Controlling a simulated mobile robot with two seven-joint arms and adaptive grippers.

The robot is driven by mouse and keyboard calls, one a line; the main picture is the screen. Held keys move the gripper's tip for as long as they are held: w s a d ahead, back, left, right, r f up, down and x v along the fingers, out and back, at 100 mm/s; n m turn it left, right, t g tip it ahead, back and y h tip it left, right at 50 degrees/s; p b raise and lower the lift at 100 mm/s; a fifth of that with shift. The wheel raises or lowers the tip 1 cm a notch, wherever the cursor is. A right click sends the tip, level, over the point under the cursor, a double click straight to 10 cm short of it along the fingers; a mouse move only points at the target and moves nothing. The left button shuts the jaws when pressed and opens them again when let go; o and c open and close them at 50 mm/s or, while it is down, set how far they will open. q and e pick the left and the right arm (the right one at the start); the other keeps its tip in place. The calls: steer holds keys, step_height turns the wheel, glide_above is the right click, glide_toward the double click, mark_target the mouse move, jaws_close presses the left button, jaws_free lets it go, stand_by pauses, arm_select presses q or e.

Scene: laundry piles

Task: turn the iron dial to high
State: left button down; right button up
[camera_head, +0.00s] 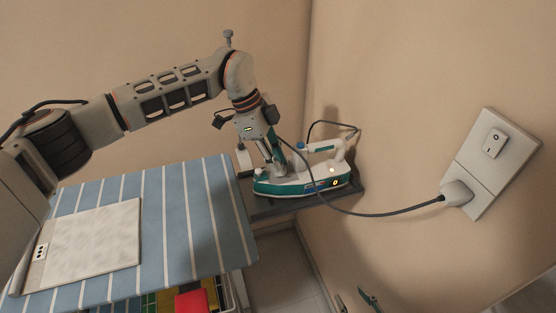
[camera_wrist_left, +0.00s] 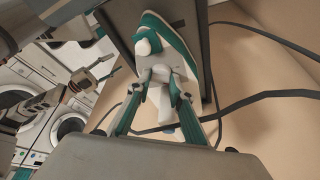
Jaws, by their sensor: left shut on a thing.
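The white and teal iron (camera_head: 300,183) lies on a dark rest at the far end of the ironing board, against the wall. It also shows in the left wrist view (camera_wrist_left: 180,38). A small orange light shows on its side. My left gripper (camera_head: 273,168) reaches down onto the iron's left part. In the left wrist view its fingers (camera_wrist_left: 162,92) are shut on a pale part on top of the iron. I cannot make out the dial's marks or setting. My right gripper (camera_head: 356,300) shows only its fingertips at the bottom edge, spread apart and empty.
The blue striped ironing board (camera_head: 178,215) bears a pale flat panel (camera_head: 95,245) at left. A grey cord runs from the iron to a plug (camera_head: 457,194) in a wall plate with a switch (camera_head: 494,143). White washing machines (camera_wrist_left: 70,125) stand at left in the wrist view.

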arm_select(q)
steer(key=m, duration=0.1)
steer(key=m+g, duration=0.1)
steer(key=m, duration=0.1)
steer(key=shift+w+d+r+y, duration=0.1)
steer(key=shift+w+d+y, duration=0.05)
steer(key=shift+y, duration=0.15)
steer(key=m, duration=0.2)
steer(key=shift+m+g+b, duration=0.3)
steer(key=shift+g, duration=0.1)
steer(key=shift+w+m+g+y+b, duration=0.1)
steer(key=shift+m+g+y+b, duration=0.2)
steer(key=shift+m+y+b, duration=0.55)
steer(key=shift+d+m+g+b, duration=0.1)
steer(key=shift+m+g+b, duration=0.3)
steer(key=shift+m, duration=0.75)
steer(key=c, duration=1.8)
jaws_free()
